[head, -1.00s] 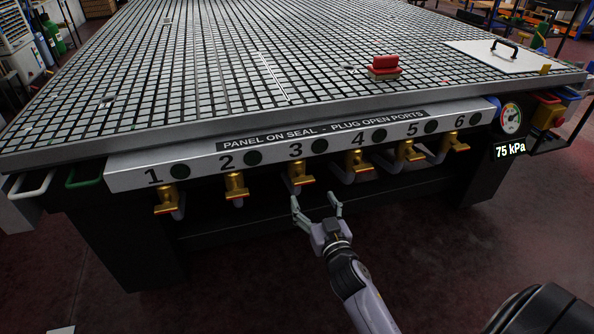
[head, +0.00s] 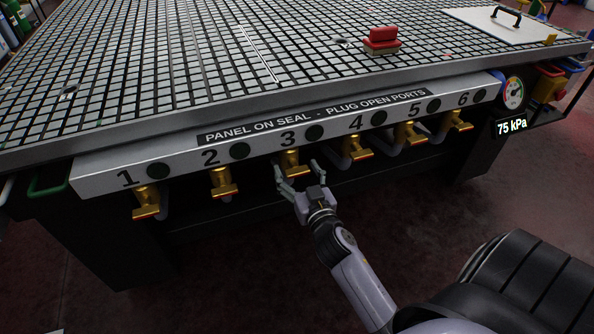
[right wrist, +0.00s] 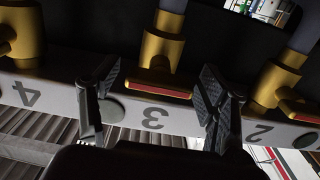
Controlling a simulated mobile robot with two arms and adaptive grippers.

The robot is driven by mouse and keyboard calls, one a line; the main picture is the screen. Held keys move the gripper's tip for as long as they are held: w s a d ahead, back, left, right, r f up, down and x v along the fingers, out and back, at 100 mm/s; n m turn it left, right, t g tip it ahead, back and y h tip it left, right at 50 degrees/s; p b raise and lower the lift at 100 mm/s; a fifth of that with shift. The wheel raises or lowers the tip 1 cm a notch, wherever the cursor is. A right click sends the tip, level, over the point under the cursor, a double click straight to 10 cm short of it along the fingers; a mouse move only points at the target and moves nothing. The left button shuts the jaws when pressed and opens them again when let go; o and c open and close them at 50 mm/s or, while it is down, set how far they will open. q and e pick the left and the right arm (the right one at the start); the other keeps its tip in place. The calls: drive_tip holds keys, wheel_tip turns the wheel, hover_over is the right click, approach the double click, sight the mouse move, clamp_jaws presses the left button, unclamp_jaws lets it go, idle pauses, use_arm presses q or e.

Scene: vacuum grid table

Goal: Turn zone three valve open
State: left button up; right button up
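The zone three valve (head: 291,164) is a brass valve under the number 3 on the table's front panel. In the right wrist view its brass body and its handle (right wrist: 156,86) with a red strip show between my fingers. The handle lies crosswise to the valve body. My right gripper (head: 297,172) is open, with one finger on each side of the valve and gaps to the handle. In the right wrist view the gripper (right wrist: 155,95) also shows open. My left gripper is out of view.
Similar brass valves sit along the panel (head: 270,145), with valve two (head: 222,182) to the left and valve four (head: 357,148) to the right. A gauge (head: 513,93) reads 75 kPa on its display. A red-handled block (head: 381,40) and white panel (head: 510,25) lie on the grid table.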

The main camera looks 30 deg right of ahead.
drive_tip(key=c, duration=1)
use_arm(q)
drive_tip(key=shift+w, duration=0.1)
use_arm(e)
drive_tip(key=shift+n, duration=0.4)
drive_tip(key=n+p, duration=0.1)
drive_tip(key=n, duration=0.1)
drive_tip(key=shift+r+n, duration=0.1)
drive_tip(key=shift+n, duration=0.3)
drive_tip(key=n+p, duration=0.1)
drive_tip(key=n, duration=0.3)
drive_tip(key=shift+n, duration=0.3)
drive_tip(key=n, duration=0.4)
drive_tip(key=shift+p, duration=0.35)
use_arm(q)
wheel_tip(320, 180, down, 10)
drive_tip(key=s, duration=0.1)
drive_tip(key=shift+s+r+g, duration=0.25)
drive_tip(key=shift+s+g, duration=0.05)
use_arm(e)
drive_tip(key=n, duration=0.5)
drive_tip(key=shift+n, duration=0.4)
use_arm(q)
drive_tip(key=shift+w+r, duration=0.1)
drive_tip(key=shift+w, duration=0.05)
